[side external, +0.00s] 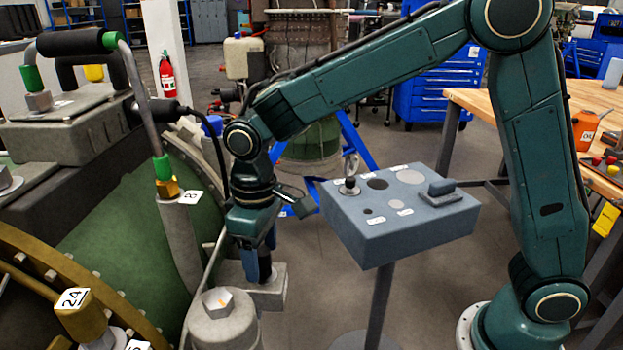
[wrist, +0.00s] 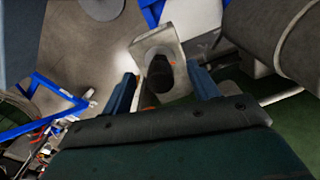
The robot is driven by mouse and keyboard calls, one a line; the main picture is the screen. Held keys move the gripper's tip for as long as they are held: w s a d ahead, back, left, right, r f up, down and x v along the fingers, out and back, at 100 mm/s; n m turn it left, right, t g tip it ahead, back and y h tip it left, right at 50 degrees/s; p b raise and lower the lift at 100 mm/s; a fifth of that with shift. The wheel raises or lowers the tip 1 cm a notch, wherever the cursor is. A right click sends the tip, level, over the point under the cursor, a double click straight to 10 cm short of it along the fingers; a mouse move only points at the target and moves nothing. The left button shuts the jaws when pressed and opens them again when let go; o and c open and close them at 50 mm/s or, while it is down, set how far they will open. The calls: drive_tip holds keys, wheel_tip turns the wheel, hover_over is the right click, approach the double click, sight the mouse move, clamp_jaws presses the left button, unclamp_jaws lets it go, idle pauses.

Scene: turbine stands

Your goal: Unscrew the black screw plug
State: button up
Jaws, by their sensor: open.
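The black screw plug (wrist: 158,76) sits on a pale grey block (wrist: 150,48) in the wrist view. My gripper (wrist: 160,72) is open, with one blue finger to the left of the plug and the other to the right. There is a gap on each side, and I cannot tell how far the fingers reach down beside it. In the side view my gripper (side external: 262,274) points down, low over the same grey block (side external: 270,294). The plug is mostly hidden behind the fingers there.
A green turbine casing (side external: 120,235) with a pipe (side external: 180,240) stands left of my gripper. A grey hex-topped post (side external: 222,332) is close in front. A blue-grey stand (side external: 400,240) with small parts is on the right. A wooden workbench (side external: 545,105) is farther right.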

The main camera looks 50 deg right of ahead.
drive_tip(key=shift+r, duration=2.3)
drive_tip(key=shift+r, duration=0.15)
drive_tip(key=c, duration=0.3)
drive_tip(key=shift+r+n, duration=0.6)
drive_tip(key=shift+r, duration=0.8)
drive_tip(key=shift+f, duration=0.1)
drive_tip(key=shift+f, duration=4)
drive_tip(key=m, duration=0.4)
drive_tip(key=shift+m, duration=2.4)
